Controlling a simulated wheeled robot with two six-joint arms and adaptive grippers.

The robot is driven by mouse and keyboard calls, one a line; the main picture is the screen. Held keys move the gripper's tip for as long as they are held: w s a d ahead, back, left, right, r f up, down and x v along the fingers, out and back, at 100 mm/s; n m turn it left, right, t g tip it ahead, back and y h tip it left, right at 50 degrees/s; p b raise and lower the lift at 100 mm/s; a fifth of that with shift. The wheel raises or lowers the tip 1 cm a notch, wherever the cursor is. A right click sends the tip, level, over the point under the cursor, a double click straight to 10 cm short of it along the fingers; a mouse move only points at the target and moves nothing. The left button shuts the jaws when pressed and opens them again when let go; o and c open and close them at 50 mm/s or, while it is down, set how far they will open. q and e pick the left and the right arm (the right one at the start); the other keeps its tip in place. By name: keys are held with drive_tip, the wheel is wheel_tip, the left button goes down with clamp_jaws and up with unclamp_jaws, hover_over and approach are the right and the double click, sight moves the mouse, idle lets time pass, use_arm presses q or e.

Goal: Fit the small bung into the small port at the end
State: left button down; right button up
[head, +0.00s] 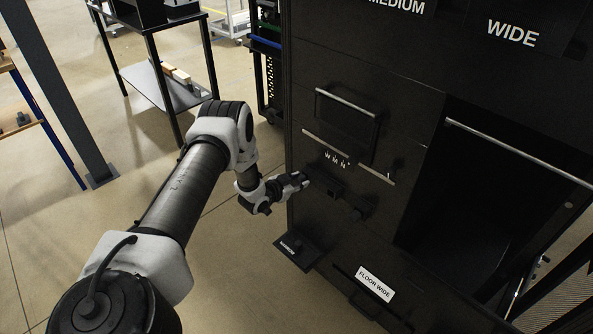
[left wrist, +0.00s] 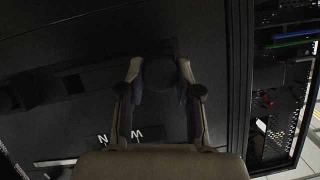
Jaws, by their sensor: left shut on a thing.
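My left gripper (head: 302,181) reaches the front of the black rack, at the left end of a row of dark fittings (head: 358,207) below the letters W, M, N (head: 337,158). In the left wrist view the two fingers of my left gripper (left wrist: 160,77) are closed on a dark, rounded piece, apparently the bung (left wrist: 161,72). It is black on black, so its outline is faint. The small port is not clearly distinguishable; I cannot tell whether the bung touches or enters it. My right gripper is out of view.
The black rack (head: 300,75) has a handled drawer front and an open bay on the right. A plate labelled FLOOR WIDE (head: 375,283) is low on it, and a small dark labelled tray (head: 298,252) juts out below my gripper.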

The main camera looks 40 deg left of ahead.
use_arm(q)
drive_tip(key=shift+w, duration=0.15)
drive_tip(key=c, duration=0.7)
unclamp_jaws()
drive_tip(key=v, duration=1.2)
